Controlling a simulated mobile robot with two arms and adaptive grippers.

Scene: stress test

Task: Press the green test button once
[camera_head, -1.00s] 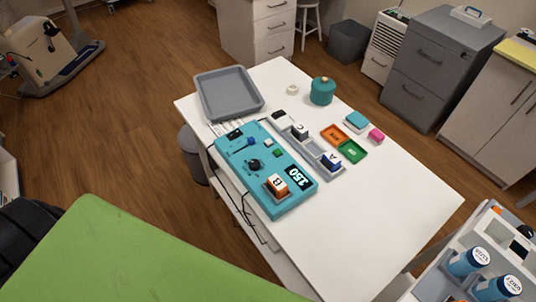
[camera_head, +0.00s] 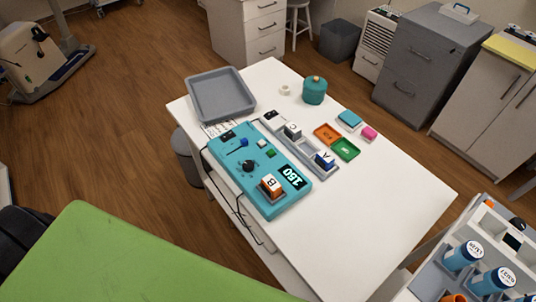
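A small green square button (camera_head: 271,153) sits on the top face of a teal test device (camera_head: 229,165) on the white table. The device also has a black round knob (camera_head: 248,166), a blue lever (camera_head: 243,142), a display reading 150 (camera_head: 292,176) and an orange-and-white block marked B (camera_head: 271,185) in a holder. I cannot tell whether the button is pressed. Neither of my grippers is in the head view.
A grey tray (camera_head: 221,75), a teal lidded pot (camera_head: 314,92), a grey rack (camera_head: 313,158) with blocks, and orange (camera_head: 327,131) and green (camera_head: 346,150) trays share the white table (camera_head: 370,220). Its right front is clear. A green surface (camera_head: 110,260) lies lower left.

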